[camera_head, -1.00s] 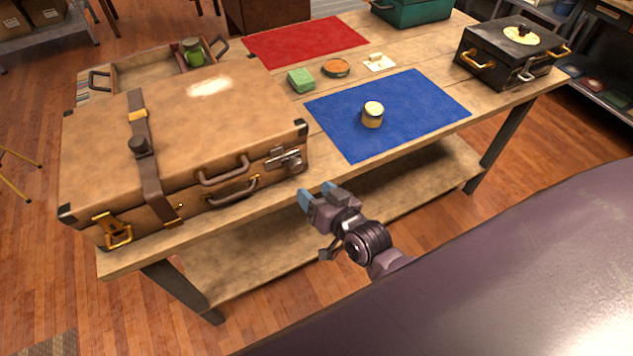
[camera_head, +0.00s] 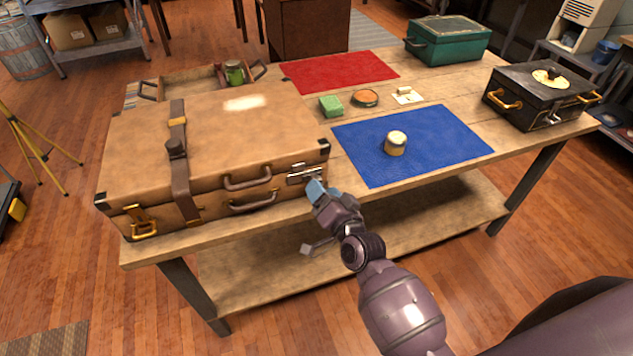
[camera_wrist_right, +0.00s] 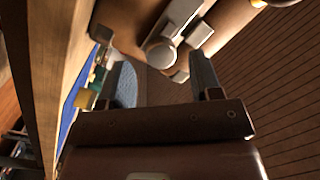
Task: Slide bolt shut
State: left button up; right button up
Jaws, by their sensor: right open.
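A large brown suitcase (camera_head: 215,140) lies closed at the left end of the wooden table. A silver slide bolt (camera_head: 303,174) sits on its front face near the right corner. In the right wrist view, the bolt (camera_wrist_right: 180,25) shows a plate and a round knob (camera_wrist_right: 160,52). My right gripper (camera_head: 316,192) is at the suitcase front, just below and right of the bolt. Its blue fingers are apart, and in the right wrist view the knob shows beyond the gap between the fingertips (camera_wrist_right: 163,80). Contact cannot be told. My left gripper is not in view.
A blue mat (camera_head: 450,140) with a small jar (camera_head: 396,143) lies right of the suitcase. A green block (camera_head: 331,106), a round tin (camera_head: 365,98) and a black box (camera_head: 540,95) stand farther along the table (camera_head: 250,233). Open floor lies in front.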

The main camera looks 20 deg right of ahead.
aim_at(295, 177)
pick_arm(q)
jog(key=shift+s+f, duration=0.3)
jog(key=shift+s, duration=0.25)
pick_arm(e)
jog(key=shift+w+a, duration=0.15)
jog(key=shift+w, duration=0.75)
jog(key=shift+w+a, duration=0.15)
jog(key=shift+w, duration=0.75)
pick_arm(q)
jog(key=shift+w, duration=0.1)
pick_arm(e)
grip_shut()
jog(key=shift+a+r, duration=0.1)
jog(key=shift+a, duration=0.2)
jog(key=a+p, duration=0.1)
jog(key=a, duration=0.2)
jog(key=shift+r, duration=0.1)
jog(key=shift+c, duration=0.8)
grip_release()
jog(key=shift+a, duration=0.1)
jog(key=shift+o, duration=0.8)
jog(key=shift+a, duration=0.1)
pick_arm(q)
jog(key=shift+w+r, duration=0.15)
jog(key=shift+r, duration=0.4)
